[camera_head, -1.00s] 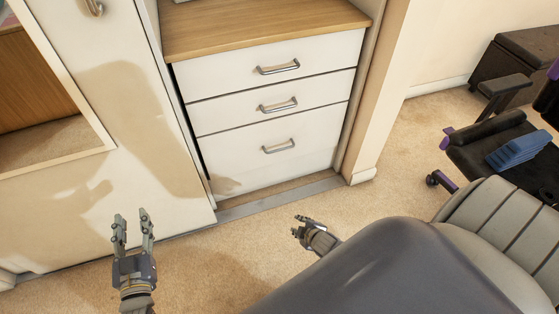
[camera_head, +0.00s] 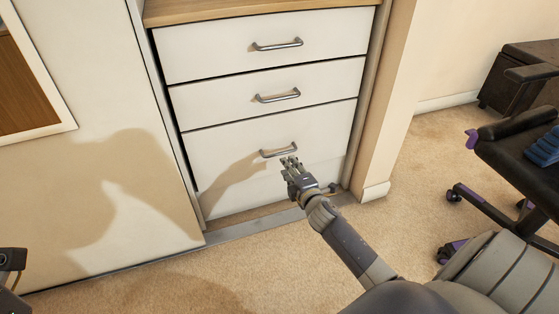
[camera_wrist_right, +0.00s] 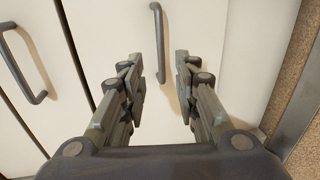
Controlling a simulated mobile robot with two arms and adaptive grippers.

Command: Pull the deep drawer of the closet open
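The closet's deep drawer (camera_head: 225,160) is the lowest and tallest of three white drawers and is shut, its front flush with the others. Its metal bar handle (camera_head: 278,151) is in front of my right gripper (camera_head: 289,163), whose fingertips are just below it in the head view. In the right wrist view the handle (camera_wrist_right: 158,38) lies between the two spread fingers of the right gripper (camera_wrist_right: 159,60), with no clear contact. The right gripper is open and empty. Part of my left gripper (camera_head: 10,268) shows at the lower left edge, its fingers not clear.
Two shallower drawers, the middle one (camera_head: 270,93) and the top one (camera_head: 240,50), are shut above. A door post (camera_head: 375,150) stands right of the closet. A metal floor strip (camera_head: 255,225) runs below. An office chair (camera_head: 515,150) is at the right. Carpet in front is clear.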

